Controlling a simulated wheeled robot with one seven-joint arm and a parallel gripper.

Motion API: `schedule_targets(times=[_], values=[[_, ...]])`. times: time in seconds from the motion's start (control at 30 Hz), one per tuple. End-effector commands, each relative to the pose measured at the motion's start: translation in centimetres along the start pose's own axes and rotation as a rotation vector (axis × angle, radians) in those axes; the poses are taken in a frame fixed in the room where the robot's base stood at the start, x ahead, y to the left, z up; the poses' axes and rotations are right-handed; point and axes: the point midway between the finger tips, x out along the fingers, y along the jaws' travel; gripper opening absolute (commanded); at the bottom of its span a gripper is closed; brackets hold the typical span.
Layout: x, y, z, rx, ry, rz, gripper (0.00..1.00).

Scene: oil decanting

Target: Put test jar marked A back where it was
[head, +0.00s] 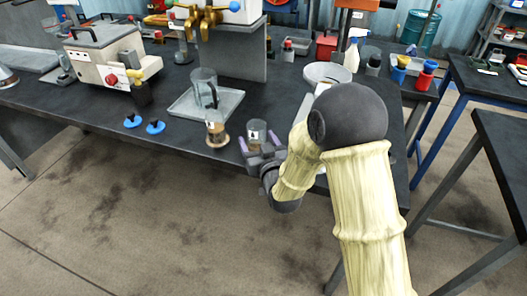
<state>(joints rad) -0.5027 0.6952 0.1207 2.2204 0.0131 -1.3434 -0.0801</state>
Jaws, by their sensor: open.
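A small jar (257,128) with a white label stands near the front edge of the dark bench; the mark on it is too small to read. My gripper (259,142) is low at the bench's front edge, its purple-tipped fingers apart on either side of this jar's lower part. I cannot tell whether they touch it, and the jar's base is hidden. A second labelled jar (216,128), with brown contents, stands to the left on a round tan coaster (217,142). Which jar is marked A cannot be read.
A clear jug (204,88) stands on a grey tray (184,108) behind the jars. Two blue stoppers (155,127) lie to the left. A white bowl (327,73) and a spray bottle (352,52) stand behind my arm. Bare bench (75,95) lies further left.

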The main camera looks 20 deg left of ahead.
Motion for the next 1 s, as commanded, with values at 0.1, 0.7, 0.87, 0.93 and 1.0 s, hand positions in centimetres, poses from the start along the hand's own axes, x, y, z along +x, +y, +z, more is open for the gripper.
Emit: schedule_targets(times=[0.1,0.7,0.87,0.93,1.0], values=[[-1.1,0.0,0.1,0.000,-0.001,0.000,0.70],[-9.0,0.0,-0.3,0.000,-0.004,0.000,0.70],[-9.2,0.0,-0.3,0.000,-0.005,0.000,0.70],[-9.4,-0.1,-0.3,0.000,-0.005,-0.003,0.70],[-9.6,-0.1,-0.3,0.000,-0.005,-0.004,0.70]])
